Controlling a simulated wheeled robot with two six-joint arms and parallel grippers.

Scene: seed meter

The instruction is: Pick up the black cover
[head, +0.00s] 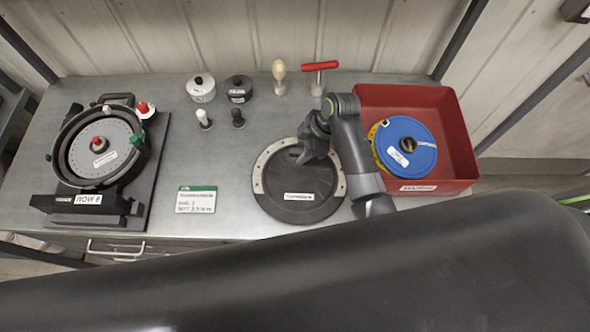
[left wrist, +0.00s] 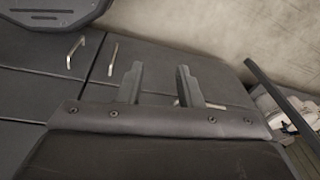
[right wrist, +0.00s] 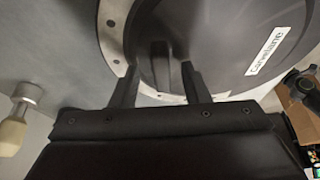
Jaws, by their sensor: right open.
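The black cover (head: 296,205) is a round dark disc with a pale metal rim and a white label, lying flat on the metal bench right of the middle. My right gripper (head: 311,150) is over the far part of the cover. In the right wrist view the cover (right wrist: 220,62) fills the upper right. There the open right fingers (right wrist: 162,86) stand either side of a raised dark ridge on the cover; I cannot tell whether they touch it. My left gripper (left wrist: 158,84) is open and empty in the left wrist view, in front of dark drawers.
A red bin (head: 462,140) holding blue and yellow discs stands right of my right arm. A round seed meter (head: 97,150) stands on a dark base at left. A green-topped card (head: 196,199), small pots and handled tools are on the bench.

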